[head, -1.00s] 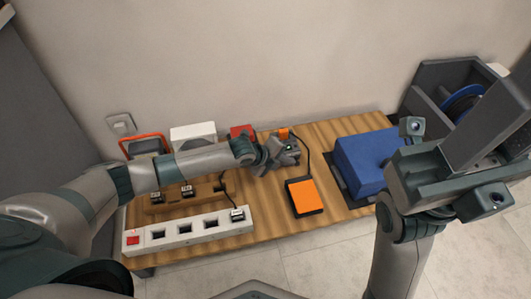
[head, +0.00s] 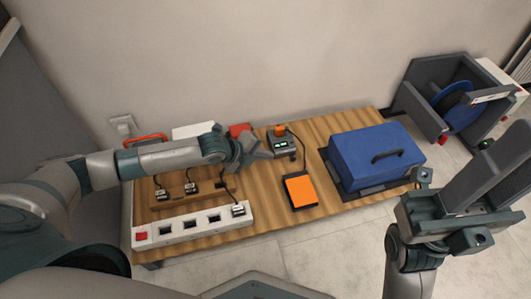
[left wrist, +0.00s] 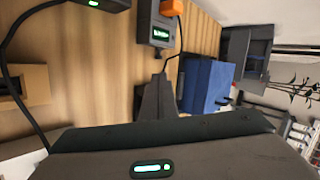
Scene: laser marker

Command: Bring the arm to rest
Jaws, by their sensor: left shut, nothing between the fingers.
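My left gripper (head: 264,154) is shut and empty. It hangs over the wooden bench, just left of a small grey device (head: 283,145) with a lit green display and an orange top. In the left wrist view my gripper's closed fingers (left wrist: 157,100) point toward the bench, with the same grey device (left wrist: 156,30) beyond them. I cannot tell whether the fingertips touch the device.
On the bench (head: 240,190) are a white power strip (head: 190,228) with one plug in it, a wooden plug rack (head: 172,196), an orange pad (head: 300,190) and a blue case (head: 365,160). A grey holder with a blue reel (head: 463,110) stands at the right.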

